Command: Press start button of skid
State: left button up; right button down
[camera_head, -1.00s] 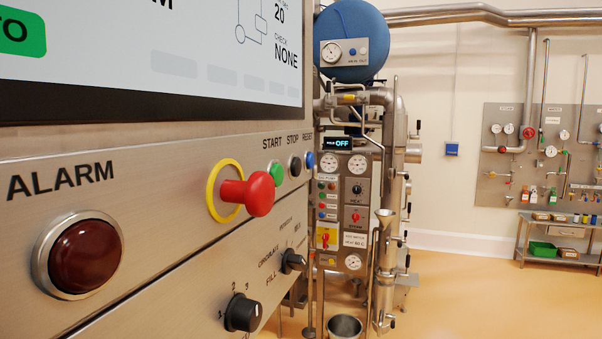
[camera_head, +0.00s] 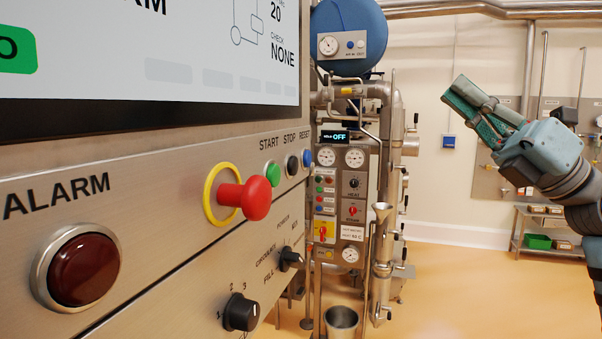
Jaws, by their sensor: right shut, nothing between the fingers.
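The skid's control panel (camera_head: 150,200) fills the left side. Its green start button (camera_head: 272,173) sits under the label START, in a row with a black stop button (camera_head: 291,165) and a blue reset button (camera_head: 307,160). A red emergency knob (camera_head: 256,198) on a yellow ring sticks out left of and below the start button. My right gripper (camera_head: 462,98) is raised at the right, shut and empty, pointing up and left. It is well apart from the panel. My left gripper is not in view.
A dark red alarm lamp (camera_head: 84,268) and black rotary knobs (camera_head: 240,312) are lower on the panel, with a screen (camera_head: 200,60) above. Behind stand a second machine (camera_head: 345,200) and a low shelf (camera_head: 540,225). The floor at right is clear.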

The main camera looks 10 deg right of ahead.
jog(key=s+a+f+n+g+h, duration=0.1)
jog(key=s+a+f+n+g, duration=0.15)
jog(key=s+a+n, duration=0.2)
jog(key=a+f+n+g+h, duration=0.2)
jog(key=a+f+h, duration=0.2)
jog(key=f, duration=0.4)
jog(key=shift+w+a+h, duration=0.4)
jog(key=shift+h, duration=0.1)
jog(key=shift+s+r, duration=0.1)
jog(key=p, duration=0.5)
send_near(278, 175)
jog(key=x, duration=0.6)
jog(key=shift+a+r, duration=0.1)
jog(key=shift+a, duration=0.2)
jog(key=shift+w+a, duration=0.15)
jog(key=shift+w, duration=0.1)
